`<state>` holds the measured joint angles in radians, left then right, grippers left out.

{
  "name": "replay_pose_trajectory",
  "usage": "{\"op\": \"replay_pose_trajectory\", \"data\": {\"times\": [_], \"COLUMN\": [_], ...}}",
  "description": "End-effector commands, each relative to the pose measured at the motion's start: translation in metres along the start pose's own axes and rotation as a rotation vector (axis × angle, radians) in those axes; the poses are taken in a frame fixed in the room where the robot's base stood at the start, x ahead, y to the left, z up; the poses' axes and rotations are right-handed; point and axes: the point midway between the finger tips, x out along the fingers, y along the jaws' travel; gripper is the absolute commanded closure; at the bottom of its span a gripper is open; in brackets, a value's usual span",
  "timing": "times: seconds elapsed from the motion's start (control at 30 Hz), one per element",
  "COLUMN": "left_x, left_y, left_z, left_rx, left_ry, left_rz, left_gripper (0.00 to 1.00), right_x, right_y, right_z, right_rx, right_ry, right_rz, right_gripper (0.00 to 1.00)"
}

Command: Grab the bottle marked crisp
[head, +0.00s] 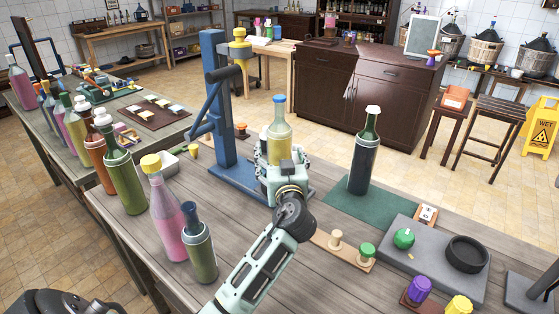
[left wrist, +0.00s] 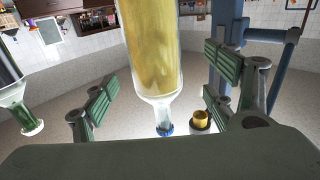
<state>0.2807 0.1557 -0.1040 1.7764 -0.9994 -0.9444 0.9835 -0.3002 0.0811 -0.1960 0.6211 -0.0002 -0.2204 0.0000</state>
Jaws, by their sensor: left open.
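A pale yellow bottle with a blue cap (head: 279,128) stands upright beside the blue press. My left gripper (head: 280,162) is at its lower part, with the jaws open. In the left wrist view the yellow bottle (left wrist: 150,45) appears upside down between the two spread green-padded fingers of my left gripper (left wrist: 160,100). I see a gap beside the bottle on both sides there. A dark green bottle with a white cap (head: 364,155) stands on a green mat to the right. No word "crisp" is readable on any bottle.
The blue press (head: 213,110) stands close left of the yellow bottle. A pink bottle (head: 166,215) and an olive bottle (head: 200,250) stand at the front left of the wooden table. A grey board (head: 425,255) with a black ring (head: 467,253) lies at the right.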

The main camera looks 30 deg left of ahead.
Motion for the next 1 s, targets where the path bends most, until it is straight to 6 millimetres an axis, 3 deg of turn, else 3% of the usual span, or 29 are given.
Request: {"op": "replay_pose_trajectory", "data": {"times": [0.07,0.17,0.53,0.87,1.0], "left_x": [0.01,0.019,0.061,0.067,0.067], "left_y": [0.0,0.001,0.007,0.007,0.007], "left_z": [-0.005,-0.005,-0.009,-0.006,-0.006], "left_rx": [0.002,0.001,0.003,0.0,0.0], "left_ry": [0.002,0.001,0.001,0.001,0.0], "left_rz": [-0.001,0.0,-0.002,0.0,0.0], "left_gripper": [0.22,0.22,0.22,0.22,0.33], "right_x": [-0.006,-0.01,-0.032,-0.032,-0.032], "right_y": [-0.006,-0.009,-0.004,0.001,0.002], "right_z": [-0.015,-0.019,0.002,0.003,-0.001], "right_rx": [0.001,0.001,-0.005,-0.006,-0.005], "right_ry": [0.022,0.028,-0.008,-0.009,-0.003], "right_rz": [-0.007,-0.01,-0.005,0.0,0.001], "right_gripper": [0.61,0.61,0.61,0.61,0.61]}}
